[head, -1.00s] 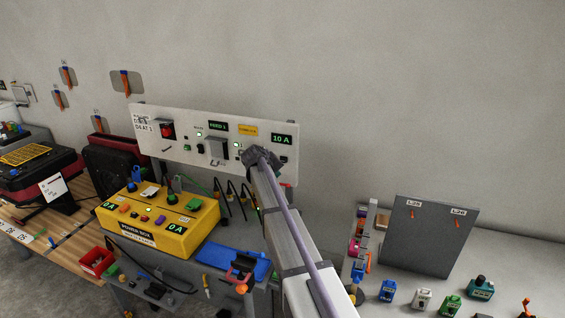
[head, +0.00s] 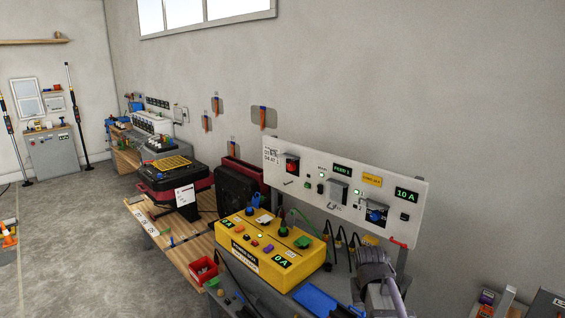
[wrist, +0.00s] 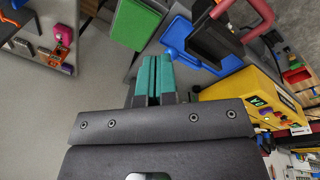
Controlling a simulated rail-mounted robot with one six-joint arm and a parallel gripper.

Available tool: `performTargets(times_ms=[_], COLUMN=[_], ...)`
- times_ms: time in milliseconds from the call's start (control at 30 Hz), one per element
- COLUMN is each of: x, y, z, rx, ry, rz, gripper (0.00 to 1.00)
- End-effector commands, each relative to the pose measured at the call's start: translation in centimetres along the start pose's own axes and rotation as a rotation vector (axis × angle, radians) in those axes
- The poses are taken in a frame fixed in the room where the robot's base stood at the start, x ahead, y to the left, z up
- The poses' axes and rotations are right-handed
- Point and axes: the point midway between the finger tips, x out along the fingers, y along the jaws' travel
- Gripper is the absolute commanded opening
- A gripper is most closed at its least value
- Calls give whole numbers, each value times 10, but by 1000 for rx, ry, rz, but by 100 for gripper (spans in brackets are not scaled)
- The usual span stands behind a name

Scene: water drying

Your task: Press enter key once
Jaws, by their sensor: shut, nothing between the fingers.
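I cannot pick out an enter key in either view. A white control panel (head: 310,159) stands upright against the wall in the head view. It bears a red knob (head: 292,166), a blue knob (head: 375,216), small buttons and lit displays, one reading 10 A (head: 406,195). My gripper (wrist: 154,62) shows in the wrist view with its teal fingers together and nothing between them. In the head view my wrist is at the lower right, below the panel's right part; its fingertips are hidden there.
A yellow power box (head: 245,248) stands on the bench in front of the panel. A blue tray (head: 318,299) is beside it and also shows in the wrist view (wrist: 205,50). A red bin (head: 203,270) sits at the left. Open floor (head: 95,235) lies farther left.

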Motion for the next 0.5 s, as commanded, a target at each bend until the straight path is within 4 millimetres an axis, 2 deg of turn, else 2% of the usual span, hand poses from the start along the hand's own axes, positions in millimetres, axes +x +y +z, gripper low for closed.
performTargets(times_ms=[33,100,200,300,500], x=[3,2,3,5,3], y=[-19,-40,-58,-68,-68], z=[50,90,124,128,125], rx=[-13,-33,-62,-86,-87], ry=[-29,-61,-71,-68,-66], rz=[-50,-108,-147,-147,-145], gripper=[0,0,0,0,0])
